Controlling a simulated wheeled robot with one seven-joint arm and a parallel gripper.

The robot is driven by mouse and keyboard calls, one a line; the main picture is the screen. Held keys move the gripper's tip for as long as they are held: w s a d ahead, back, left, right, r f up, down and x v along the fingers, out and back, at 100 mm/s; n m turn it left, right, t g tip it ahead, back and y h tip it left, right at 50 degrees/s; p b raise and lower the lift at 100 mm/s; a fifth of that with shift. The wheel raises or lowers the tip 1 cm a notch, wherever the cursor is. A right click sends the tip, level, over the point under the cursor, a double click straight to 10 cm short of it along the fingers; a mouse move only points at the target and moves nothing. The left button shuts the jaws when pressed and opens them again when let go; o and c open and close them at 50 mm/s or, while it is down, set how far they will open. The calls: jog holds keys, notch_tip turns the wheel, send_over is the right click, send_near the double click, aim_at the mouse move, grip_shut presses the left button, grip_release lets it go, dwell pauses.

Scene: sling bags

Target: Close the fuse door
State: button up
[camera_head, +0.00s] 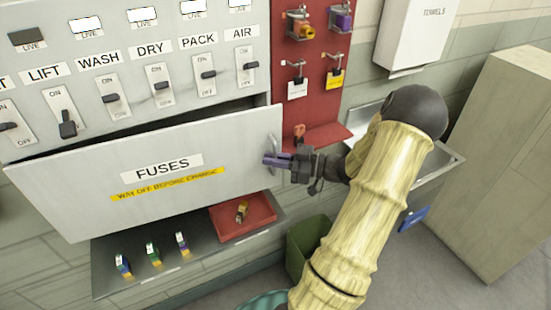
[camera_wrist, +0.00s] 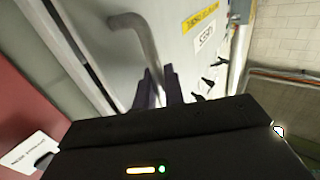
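The fuse door (camera_head: 90,190) is a wide pale grey panel with a FUSES label and a yellow warning strip. It stands ajar, with a dark gap along its top edge. A curved metal handle (camera_head: 272,145) sits at its right end; the handle also shows in the wrist view (camera_wrist: 148,42). My gripper (camera_head: 277,160) is at this handle, its purple fingers overlapping it. In the wrist view the two fingers (camera_wrist: 158,88) are slightly parted, with the handle's end at or between their tips. I cannot tell whether they clamp it.
Above the door is a row of labelled switches (camera_head: 111,98). Below it a grey shelf (camera_head: 200,255) holds several small fuses and a red tray (camera_head: 270,211). A red panel (camera_head: 306,100), a sink (camera_head: 455,160), a green bin (camera_head: 300,255) and a tall beige cabinet (camera_head: 500,170) are nearby.

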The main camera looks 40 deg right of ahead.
aim_at(270, 144)
jog(key=shift+s, duration=0.1)
grip_shut()
jog(key=w, duration=0.2)
jog(key=w+d, duration=0.1)
jog(key=w, duration=0.1)
jog(key=w+d, duration=0.1)
jog(key=w, duration=0.1)
jog(key=shift+d, duration=0.2)
jog(key=shift+w+r, duration=0.1)
jog(key=shift+r, duration=0.2)
jog(key=shift+o, duration=0.9)
grip_release()
jog(key=shift+s+d+f, duration=0.1)
jog(key=shift+s+d, duration=0.15)
jog(key=shift+d, duration=0.15)
jog(key=b+v, duration=0.3)
jog(key=v, duration=1.3)
jog(key=shift+s+b, duration=0.4)
jog(key=shift+s, duration=0.05)
jog(key=shift+f, duration=0.1)
